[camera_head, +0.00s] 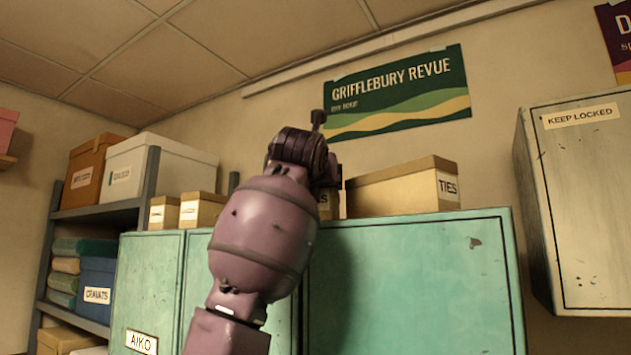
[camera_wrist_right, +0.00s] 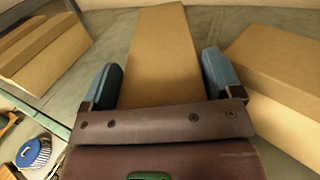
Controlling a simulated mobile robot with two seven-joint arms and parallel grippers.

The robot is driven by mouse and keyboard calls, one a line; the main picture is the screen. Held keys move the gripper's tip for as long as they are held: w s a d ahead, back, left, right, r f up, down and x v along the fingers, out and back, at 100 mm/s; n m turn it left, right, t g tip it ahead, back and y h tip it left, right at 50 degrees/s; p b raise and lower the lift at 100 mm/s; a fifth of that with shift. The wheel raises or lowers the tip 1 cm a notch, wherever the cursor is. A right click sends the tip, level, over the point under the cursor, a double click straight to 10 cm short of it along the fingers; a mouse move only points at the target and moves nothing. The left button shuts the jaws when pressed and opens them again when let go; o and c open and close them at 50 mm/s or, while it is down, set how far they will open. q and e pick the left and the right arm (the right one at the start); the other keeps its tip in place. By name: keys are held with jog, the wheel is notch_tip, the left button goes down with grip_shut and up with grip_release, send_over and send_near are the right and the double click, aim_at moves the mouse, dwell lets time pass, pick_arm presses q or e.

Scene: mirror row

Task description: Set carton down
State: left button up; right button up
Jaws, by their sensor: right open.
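A plain brown carton (camera_wrist_right: 160,40) lies between the two blue-padded fingers of my right gripper (camera_wrist_right: 161,65) in the right wrist view. The fingers are apart, one along each side of the carton; I cannot tell whether they touch it. The carton rests on the grey-green cabinet top (camera_wrist_right: 100,18). In the head view my purple right arm covers most of a carton (camera_head: 325,205) on the teal cabinets (camera_head: 410,285), and the fingertips are hidden. My left gripper is not in view.
A larger carton labelled TIES (camera_head: 395,188) stands close on the right. Small cartons (camera_head: 200,209) stand left of my arm. A shelf rack (camera_head: 50,235) with boxes is at left. A KEEP LOCKED wall cabinet (camera_head: 585,200) hangs at right.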

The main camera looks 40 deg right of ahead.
pick_arm(q)
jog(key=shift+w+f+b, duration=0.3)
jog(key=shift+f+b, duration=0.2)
jog(key=shift+b, duration=0.55)
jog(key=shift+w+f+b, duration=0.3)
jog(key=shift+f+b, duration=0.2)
jog(key=shift+b, duration=0.55)
pick_arm(e)
jog(key=v, duration=1.2)
jog(key=shift+r, duration=0.1)
